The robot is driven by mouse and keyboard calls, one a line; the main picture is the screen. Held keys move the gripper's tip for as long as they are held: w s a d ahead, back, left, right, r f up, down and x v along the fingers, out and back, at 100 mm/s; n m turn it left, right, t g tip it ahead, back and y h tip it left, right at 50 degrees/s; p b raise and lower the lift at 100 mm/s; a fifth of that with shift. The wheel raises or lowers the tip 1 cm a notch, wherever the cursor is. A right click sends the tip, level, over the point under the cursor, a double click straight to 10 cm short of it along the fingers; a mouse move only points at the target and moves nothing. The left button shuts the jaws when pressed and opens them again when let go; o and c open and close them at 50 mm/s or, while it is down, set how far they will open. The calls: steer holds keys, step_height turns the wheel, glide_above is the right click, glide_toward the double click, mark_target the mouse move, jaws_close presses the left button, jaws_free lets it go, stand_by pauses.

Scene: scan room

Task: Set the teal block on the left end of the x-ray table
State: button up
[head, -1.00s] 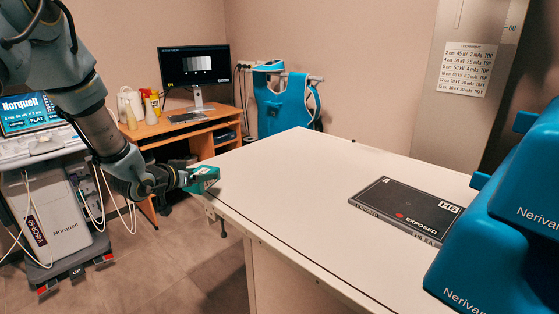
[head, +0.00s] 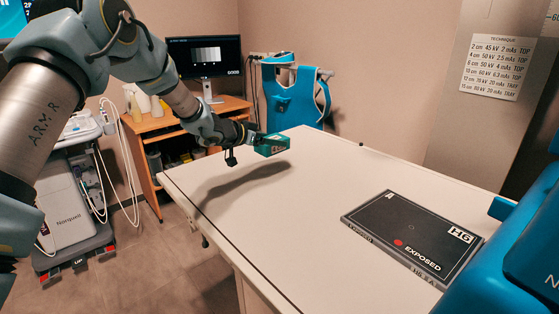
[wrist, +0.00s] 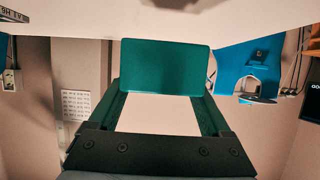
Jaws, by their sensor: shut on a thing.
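The teal block (head: 272,145) is held by my gripper (head: 258,141) above the far left part of the white x-ray table (head: 330,180). A shadow of the arm lies on the table top below, and the block looks clear of the surface. In the wrist view the teal block (wrist: 166,66) spans the space between the two fingers at their tips. My gripper is shut on it.
A black cassette marked EXPOSED (head: 412,236) lies on the right part of the table. Blue Nerivan equipment (head: 515,235) stands at the right edge. A desk with a monitor (head: 205,58) and a blue apron (head: 297,97) are behind. The table's middle is clear.

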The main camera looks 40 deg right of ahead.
mark_target(272, 172)
steer(key=shift+f+p, duration=0.7)
steer(key=shift+f, duration=3.05)
steer(key=shift+f, duration=0.1)
steer(key=o, duration=1.5)
steer(key=shift+c, duration=0.2)
